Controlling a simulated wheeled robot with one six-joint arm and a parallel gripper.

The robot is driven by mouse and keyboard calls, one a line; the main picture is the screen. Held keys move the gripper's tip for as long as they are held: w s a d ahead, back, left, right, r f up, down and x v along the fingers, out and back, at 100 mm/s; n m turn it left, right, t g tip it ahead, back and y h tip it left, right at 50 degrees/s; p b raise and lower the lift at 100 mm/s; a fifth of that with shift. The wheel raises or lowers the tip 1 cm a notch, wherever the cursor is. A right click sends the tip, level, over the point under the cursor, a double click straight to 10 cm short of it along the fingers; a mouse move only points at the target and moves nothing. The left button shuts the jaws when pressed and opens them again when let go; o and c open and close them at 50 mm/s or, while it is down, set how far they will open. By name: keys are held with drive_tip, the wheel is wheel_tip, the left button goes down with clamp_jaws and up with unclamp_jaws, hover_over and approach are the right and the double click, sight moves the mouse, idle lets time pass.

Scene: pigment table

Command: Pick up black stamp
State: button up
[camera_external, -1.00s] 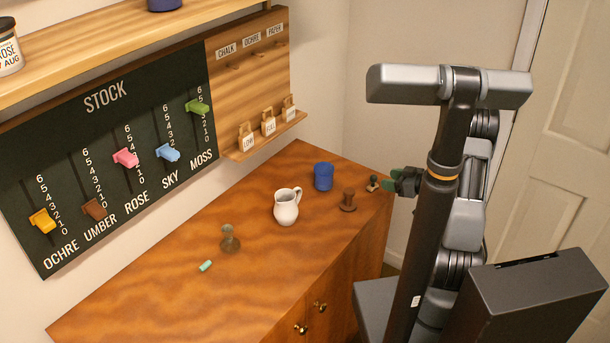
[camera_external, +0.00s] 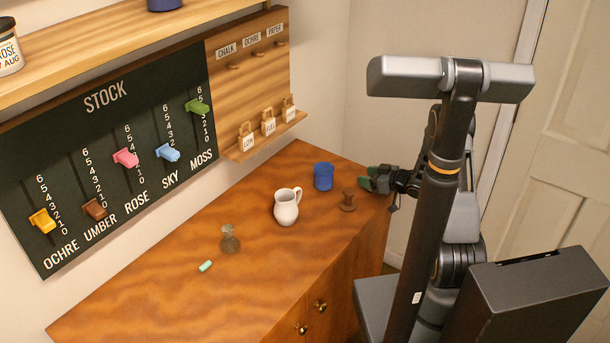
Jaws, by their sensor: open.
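My gripper (camera_external: 371,181) is at the far right end of the wooden tabletop, low over the surface, with its green-tipped fingers pointing left. It is open. The small dark stamp at that corner is hidden by my gripper, so I cannot tell whether it is between the fingers.
A blue cup (camera_external: 323,176) and a white jug (camera_external: 287,207) stand left of my gripper. A glass-like vessel (camera_external: 230,239) and a teal chalk piece (camera_external: 205,266) are farther left on the cabinet top (camera_external: 150,300). The stock board (camera_external: 120,160) hangs behind.

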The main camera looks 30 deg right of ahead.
drive_tip(key=shift+c, duration=0.3)
drive_tip(key=c, duration=0.9)
